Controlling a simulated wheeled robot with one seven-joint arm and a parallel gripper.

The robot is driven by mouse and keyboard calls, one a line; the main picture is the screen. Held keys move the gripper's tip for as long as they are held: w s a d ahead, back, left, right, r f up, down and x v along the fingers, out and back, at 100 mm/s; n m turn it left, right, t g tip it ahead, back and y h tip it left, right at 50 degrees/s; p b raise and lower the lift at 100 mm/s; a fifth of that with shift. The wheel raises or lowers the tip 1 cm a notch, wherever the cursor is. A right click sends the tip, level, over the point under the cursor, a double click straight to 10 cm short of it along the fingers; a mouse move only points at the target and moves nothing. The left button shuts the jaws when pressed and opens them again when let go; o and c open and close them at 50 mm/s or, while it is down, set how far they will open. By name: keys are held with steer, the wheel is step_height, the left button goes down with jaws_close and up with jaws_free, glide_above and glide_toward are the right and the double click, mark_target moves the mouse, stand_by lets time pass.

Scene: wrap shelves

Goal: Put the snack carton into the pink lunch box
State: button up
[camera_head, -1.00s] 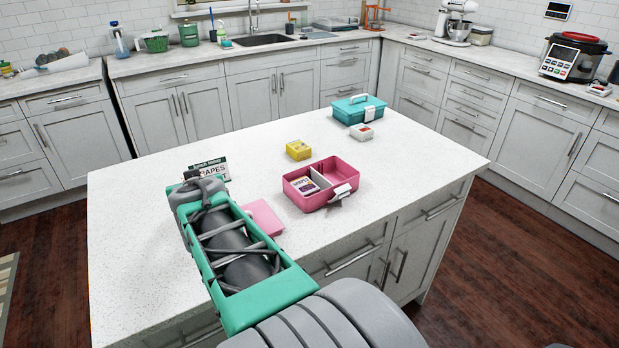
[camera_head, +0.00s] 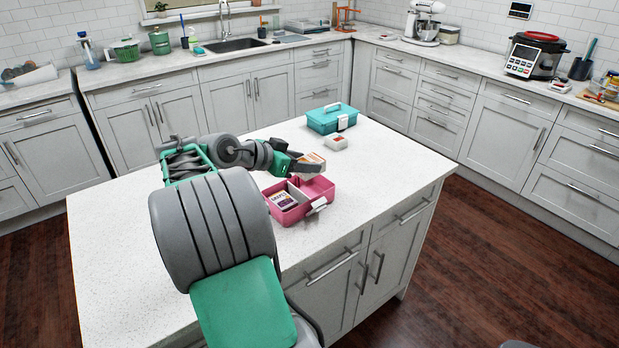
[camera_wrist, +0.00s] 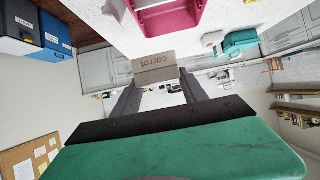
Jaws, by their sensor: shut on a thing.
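The pink lunch box (camera_head: 291,218) stands open on the island, just below and left of the carton in the head view. It also shows at the top of the wrist view (camera_wrist: 165,22). A white and purple carton (camera_head: 283,200) lies in its left compartment. The carton I hold appears above the box's far right side; the exact gap is unclear.
A closed teal lunch box (camera_head: 331,119) and a small white carton (camera_head: 337,142) stand behind on the white island (camera_head: 395,165). The island is clear to the right. My arm covers much of its left part.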

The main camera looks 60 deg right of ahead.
steer(key=w+d+f+p, duration=0.1)
steer(key=d+f, duration=0.5)
steer(key=shift+w+f, duration=0.15)
steer(key=shift+f, duration=0.05)
step_height(320, 180, down, 3)
steer(key=shift+r+p, duration=0.2)
steer(key=shift+p, duration=0.4)
steer(key=shift+c, duration=0.8)
steer(key=shift+f, duration=0.45)
jaws_close()
steer(key=o, duration=1.1)
jaws_free()
steer(key=shift+f, duration=0.1)
steer(key=shift+o, duration=0.8)
steer(key=shift+d, duration=0.1)
steer(key=shift+o, duration=1.3)
steer(key=shift+r, duration=0.2)
steer(key=shift+w+r, duration=0.1)
